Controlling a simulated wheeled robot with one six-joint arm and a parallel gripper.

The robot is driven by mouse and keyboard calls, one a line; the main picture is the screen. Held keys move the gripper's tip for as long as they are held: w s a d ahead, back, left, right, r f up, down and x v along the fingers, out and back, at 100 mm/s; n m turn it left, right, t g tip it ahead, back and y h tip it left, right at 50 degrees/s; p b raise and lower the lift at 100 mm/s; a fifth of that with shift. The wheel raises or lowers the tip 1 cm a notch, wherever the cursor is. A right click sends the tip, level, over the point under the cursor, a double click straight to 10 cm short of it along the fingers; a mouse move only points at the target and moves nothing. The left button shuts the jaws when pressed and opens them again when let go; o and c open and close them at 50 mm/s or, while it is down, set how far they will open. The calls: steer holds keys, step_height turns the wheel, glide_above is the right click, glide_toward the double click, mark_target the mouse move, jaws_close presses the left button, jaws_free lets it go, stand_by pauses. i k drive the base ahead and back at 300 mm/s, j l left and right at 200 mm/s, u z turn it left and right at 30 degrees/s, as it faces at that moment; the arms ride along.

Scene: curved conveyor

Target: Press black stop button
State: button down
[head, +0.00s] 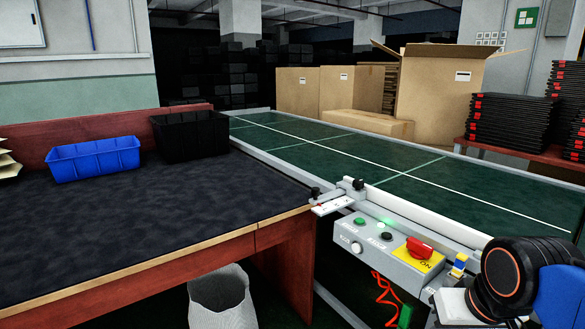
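The black stop button (387,236) sits on the top face of a grey control box (390,262) fixed to the near side of the conveyor. A green button (360,221) is to its left and a red rotary switch (419,248) on a yellow plate is to its right. A green glow shows on the box just behind the black button. A black rounded joint with an orange ring, which looks like part of my arm, is at the lower right, apart from the button. My gripper's fingers do not show.
The green conveyor (400,185) runs behind the box, with a white rail along its near edge. A dark-topped table (150,230) at left holds a blue bin (94,160) and a black bin (190,135). Red cable hangs under the box. Cardboard boxes (440,95) stand behind the conveyor.

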mark_target(386, 235)
steer(key=k+j, duration=0.2)
steer(key=k, duration=0.15)
steer(key=k+z, duration=0.1)
steer(key=z, duration=0.6)
steer(key=k+z, duration=0.15)
steer(key=z, duration=0.95)
steer(key=u, duration=1.4)
